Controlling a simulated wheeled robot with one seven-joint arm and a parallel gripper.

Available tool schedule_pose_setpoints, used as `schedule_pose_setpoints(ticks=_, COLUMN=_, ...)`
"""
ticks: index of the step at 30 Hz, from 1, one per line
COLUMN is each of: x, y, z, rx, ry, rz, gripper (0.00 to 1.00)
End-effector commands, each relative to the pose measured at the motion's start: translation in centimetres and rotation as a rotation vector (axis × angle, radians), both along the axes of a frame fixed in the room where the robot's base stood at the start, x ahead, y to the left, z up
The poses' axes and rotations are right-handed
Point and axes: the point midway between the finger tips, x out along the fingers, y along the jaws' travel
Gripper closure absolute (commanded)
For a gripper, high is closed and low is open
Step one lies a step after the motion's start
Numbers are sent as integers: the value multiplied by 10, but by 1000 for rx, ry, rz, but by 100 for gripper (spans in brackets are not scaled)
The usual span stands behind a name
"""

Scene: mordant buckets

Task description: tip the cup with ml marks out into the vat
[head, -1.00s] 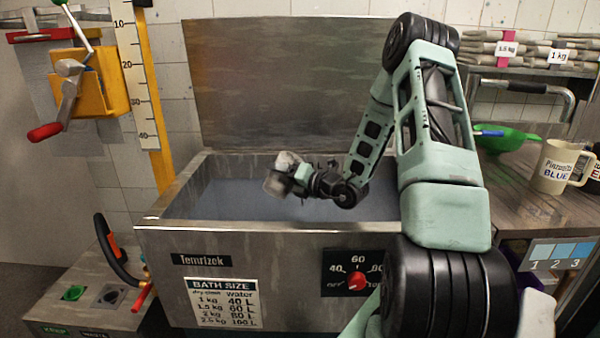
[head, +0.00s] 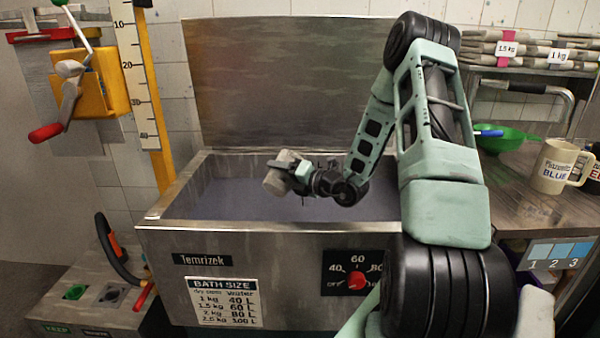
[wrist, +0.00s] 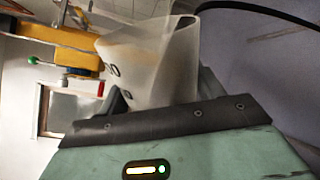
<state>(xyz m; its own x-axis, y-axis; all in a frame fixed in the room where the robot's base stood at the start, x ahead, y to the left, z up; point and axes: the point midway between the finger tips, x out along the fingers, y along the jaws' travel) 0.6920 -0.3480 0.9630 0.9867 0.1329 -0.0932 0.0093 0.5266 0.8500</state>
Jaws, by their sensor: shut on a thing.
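The cup with ml marks (head: 275,184) is a small translucent, greyish cup, held tilted above the open vat (head: 285,250). In the wrist view the cup (wrist: 165,62) fills the upper middle, with dark print on its left side. My gripper (head: 292,170) is shut on the cup, over the vat's inside. The vat is a steel tank with its lid raised at the back and grey-violet liquid (head: 230,200) in it. I cannot see inside the cup, nor any stream from it.
A beige mug marked BLUE (head: 553,168) and a green bowl (head: 500,138) stand on the right bench. A yellow winch (head: 88,82) and a depth scale (head: 145,90) are at the left. A red-knobbed dial (head: 356,280) is on the vat's front.

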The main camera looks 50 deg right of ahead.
Motion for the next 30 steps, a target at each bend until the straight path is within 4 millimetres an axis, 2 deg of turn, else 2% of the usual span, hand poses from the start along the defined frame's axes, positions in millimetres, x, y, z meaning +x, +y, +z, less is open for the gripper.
schedule_pose_setpoints(ticks=30, x=0, y=-1, z=5, rx=64, ry=11, rz=1, gripper=68)
